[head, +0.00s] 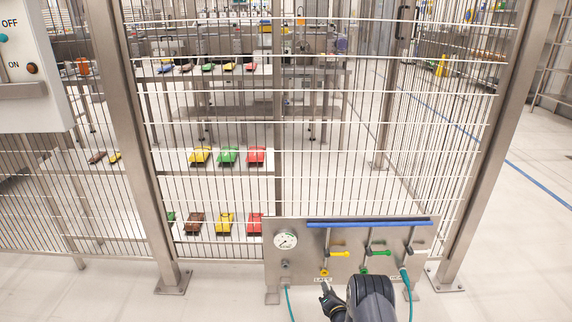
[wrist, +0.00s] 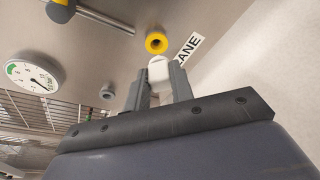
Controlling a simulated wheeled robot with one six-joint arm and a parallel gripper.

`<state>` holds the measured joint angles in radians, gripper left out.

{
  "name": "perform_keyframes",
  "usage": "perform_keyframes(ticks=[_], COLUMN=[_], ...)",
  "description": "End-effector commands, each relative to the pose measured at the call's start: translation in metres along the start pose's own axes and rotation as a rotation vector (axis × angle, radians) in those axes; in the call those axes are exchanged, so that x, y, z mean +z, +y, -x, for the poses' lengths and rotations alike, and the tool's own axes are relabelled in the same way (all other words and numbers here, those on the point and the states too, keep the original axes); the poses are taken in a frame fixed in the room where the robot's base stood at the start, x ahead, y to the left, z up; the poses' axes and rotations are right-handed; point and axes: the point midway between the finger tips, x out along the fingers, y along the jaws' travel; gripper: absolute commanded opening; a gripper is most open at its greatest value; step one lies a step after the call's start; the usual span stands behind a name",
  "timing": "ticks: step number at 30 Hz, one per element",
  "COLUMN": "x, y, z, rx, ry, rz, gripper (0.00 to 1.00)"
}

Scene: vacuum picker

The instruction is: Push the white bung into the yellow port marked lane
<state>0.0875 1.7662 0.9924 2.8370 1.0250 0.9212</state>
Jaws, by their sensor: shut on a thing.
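My gripper (wrist: 158,82) is shut on the white bung (wrist: 158,68), whose end sticks out past the fingertips. The yellow port (wrist: 156,43), a ring with a dark hole, is just beyond the bung in the wrist view. The bung's tip looks close to the port's rim; I cannot tell if they touch. The hole shows open. A white label reading "LANE" (wrist: 188,48) is beside the port. In the head view the yellow port (head: 324,272) is low on the panel, with my gripper (head: 325,287) just below it; the bung is not clear there.
The steel panel (head: 300,262) carries a gauge (head: 286,240), a blue strip (head: 370,223), a yellow lever (head: 340,254) and a green lever (head: 380,253). A teal hose (head: 406,282) hangs at the right. A grey fitting (wrist: 107,92) is left of my gripper. Wire fencing stands behind.

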Motion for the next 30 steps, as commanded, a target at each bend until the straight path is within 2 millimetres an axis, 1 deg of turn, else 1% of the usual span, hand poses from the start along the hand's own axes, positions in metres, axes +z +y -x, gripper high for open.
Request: perform_keyframes(ticks=[3,6,16,17,24,25,30], x=[0.003,0.004,0.005,0.005,0.005,0.005,0.005], y=[0.001,0.001,0.0,0.0,0.0,0.0,0.0], z=[-0.011,-0.015,-0.018,-0.018,-0.017,-0.017,-0.017], rx=[0.002,0.001,0.0,0.0,0.0,0.0,0.0], ry=[-0.001,0.0,0.0,0.0,0.0,0.0,0.0], rz=[0.002,0.001,0.001,0.001,0.001,0.001,0.001], gripper=[0.0,0.0,0.0,0.21,0.01,0.0,0.0])
